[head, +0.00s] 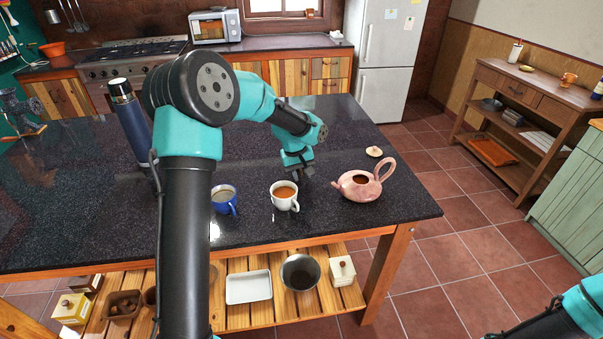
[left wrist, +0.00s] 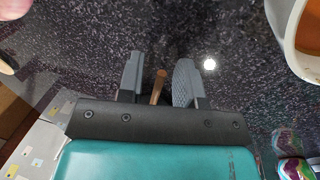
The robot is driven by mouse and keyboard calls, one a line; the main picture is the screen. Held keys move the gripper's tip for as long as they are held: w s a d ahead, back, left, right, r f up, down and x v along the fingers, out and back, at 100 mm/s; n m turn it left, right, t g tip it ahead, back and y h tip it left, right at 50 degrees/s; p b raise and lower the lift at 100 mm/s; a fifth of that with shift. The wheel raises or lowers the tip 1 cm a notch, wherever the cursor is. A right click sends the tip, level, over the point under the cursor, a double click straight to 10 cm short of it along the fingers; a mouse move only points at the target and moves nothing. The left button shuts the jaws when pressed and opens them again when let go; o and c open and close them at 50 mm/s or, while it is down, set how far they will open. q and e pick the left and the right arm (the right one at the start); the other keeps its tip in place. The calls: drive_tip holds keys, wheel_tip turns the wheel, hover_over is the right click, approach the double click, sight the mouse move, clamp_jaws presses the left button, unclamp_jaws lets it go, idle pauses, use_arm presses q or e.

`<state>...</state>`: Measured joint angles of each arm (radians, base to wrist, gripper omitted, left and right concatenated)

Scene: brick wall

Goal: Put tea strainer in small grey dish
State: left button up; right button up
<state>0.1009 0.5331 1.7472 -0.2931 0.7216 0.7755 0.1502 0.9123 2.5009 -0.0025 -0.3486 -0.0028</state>
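My left gripper (head: 305,176) is low over the dark table, between the white mug and the pink teapot. In the left wrist view its two fingers (left wrist: 160,85) stand apart, with a gap on each side of a thin brown stick (left wrist: 158,88). The stick looks like a wooden handle, possibly the tea strainer's; the rest is hidden under the gripper. I cannot make out the strainer's bowl or the small grey dish in either view; my left arm covers part of the table. My right gripper is out of view; only part of that arm shows at the lower right.
A white mug of tea (head: 284,196) stands close by the left gripper, a blue mug (head: 224,199) left of it. The pink teapot (head: 361,188) and its lid (head: 374,151) are to the right. A dark flask (head: 129,122) stands at left.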

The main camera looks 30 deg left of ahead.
use_arm(q)
wheel_tip(320, 180, up, 12)
drive_tip(key=s+a, duration=0.1)
drive_tip(key=shift+s+a, duration=0.3)
drive_tip(key=shift+s, duration=0.05)
